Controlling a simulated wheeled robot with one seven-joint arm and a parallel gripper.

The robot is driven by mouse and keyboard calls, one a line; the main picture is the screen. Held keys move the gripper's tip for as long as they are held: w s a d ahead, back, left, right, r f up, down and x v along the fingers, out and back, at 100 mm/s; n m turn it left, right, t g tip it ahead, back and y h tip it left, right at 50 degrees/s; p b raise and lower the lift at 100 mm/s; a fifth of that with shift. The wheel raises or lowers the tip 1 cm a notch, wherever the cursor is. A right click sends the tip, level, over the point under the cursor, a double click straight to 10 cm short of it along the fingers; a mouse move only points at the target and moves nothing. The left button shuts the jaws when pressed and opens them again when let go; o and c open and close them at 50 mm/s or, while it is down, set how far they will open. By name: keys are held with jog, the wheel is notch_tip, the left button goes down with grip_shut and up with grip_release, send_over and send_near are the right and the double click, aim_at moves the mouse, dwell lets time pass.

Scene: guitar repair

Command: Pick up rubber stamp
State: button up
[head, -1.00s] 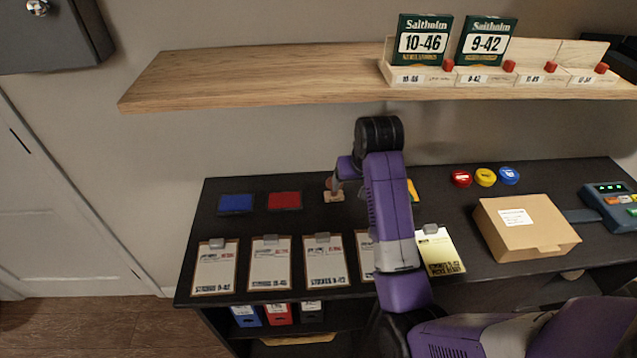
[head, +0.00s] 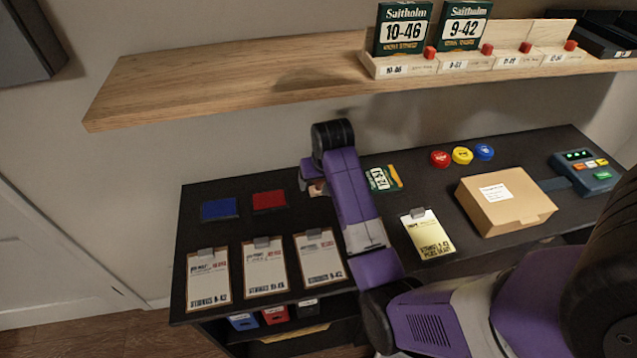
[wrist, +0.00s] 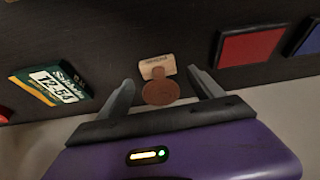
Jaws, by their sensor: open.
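The rubber stamp (wrist: 160,92) stands on the black bench top, with a round brown knob and a pale labelled base. In the wrist view it lies between the two fingers of my open gripper (wrist: 158,95), with a gap on each side. Its pale base extends past the fingertips. In the head view only a small part of the stamp (head: 318,188) shows beside my arm, which hides the rest. My gripper's fingers are mostly hidden there too.
A red ink pad (head: 269,201) and a blue ink pad (head: 219,209) lie left of the stamp. A green string packet (head: 384,179) lies to its right. Several clipboards (head: 264,270) line the front. A wooden shelf (head: 230,85) overhangs the back.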

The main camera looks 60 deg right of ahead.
jog(key=shift+x, duration=0.8)
jog(key=shift+c, duration=0.5)
jog(key=c, duration=1.4)
jog(key=shift+o, duration=0.2)
jog(key=shift+r, duration=0.1)
jog(key=shift+a+r+b, duration=0.1)
jog(key=shift+r+b, duration=0.1)
jog(key=shift+b, duration=0.1)
notch_tip(320, 180, up, 6)
jog(key=shift+b, duration=0.55)
jog(key=s+a+b, duration=0.2)
jog(key=s+a, duration=1.1)
jog(key=a, duration=0.1)
jog(key=shift+s+a+r, duration=0.15)
jog(key=shift+a+r, duration=0.1)
jog(key=shift+a, duration=0.1)
